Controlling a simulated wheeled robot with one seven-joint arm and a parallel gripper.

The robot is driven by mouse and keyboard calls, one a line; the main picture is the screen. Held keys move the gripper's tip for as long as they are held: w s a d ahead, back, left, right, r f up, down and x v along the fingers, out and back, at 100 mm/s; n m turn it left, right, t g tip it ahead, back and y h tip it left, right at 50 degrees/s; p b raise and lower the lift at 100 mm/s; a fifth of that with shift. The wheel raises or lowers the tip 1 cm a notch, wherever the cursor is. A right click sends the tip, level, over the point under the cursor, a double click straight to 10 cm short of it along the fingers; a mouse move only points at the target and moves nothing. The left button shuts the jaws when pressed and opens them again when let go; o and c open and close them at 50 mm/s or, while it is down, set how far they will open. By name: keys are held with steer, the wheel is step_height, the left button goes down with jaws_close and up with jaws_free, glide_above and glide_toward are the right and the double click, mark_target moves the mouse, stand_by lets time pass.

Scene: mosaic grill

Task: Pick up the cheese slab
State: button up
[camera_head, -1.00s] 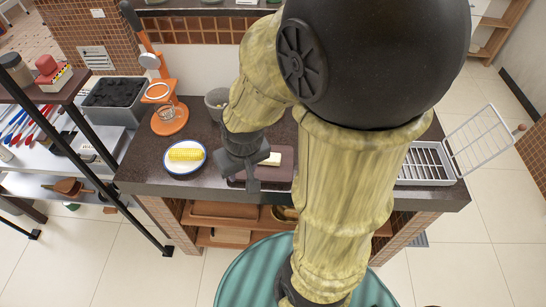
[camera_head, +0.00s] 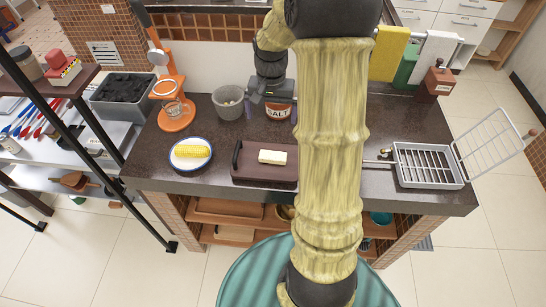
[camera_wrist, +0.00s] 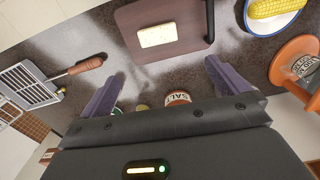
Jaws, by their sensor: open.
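The cheese slab (camera_head: 272,157) is a small pale yellow block lying flat on a dark brown board (camera_head: 250,173) on the counter. In the wrist view the cheese slab (camera_wrist: 157,35) sits on the board (camera_wrist: 190,18), beyond the fingertips. My gripper (camera_wrist: 161,72) is open, with two purple-grey fingers spread apart and nothing between them. In the head view my gripper (camera_head: 270,98) is behind the board, near the salt container, apart from the cheese. My arm covers the right end of the board in the head view.
A salt container (camera_head: 278,112) and a grey cup (camera_head: 228,102) stand behind the board. A plate with corn (camera_head: 191,153) and an orange stand (camera_head: 176,122) are at left. A wire grill basket (camera_head: 428,165) lies at right. The board has a raised handle (camera_head: 236,156).

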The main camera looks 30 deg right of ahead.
stand_by(0.3)
steer(key=p, duration=0.3)
glide_above(273, 155)
steer(key=f, duration=1.2)
steer(key=shift+w+f, duration=0.1)
steer(key=shift+w, duration=0.15)
steer(key=shift+f, duration=0.1)
steer(key=shift+s+a+f, duration=0.1)
steer(key=shift+f, duration=0.15)
steer(key=shift+s+f+p, duration=0.15)
steer(key=shift+f+p, duration=0.65)
steer(key=shift+f, duration=1.45)
steer(key=c, duration=0.9)
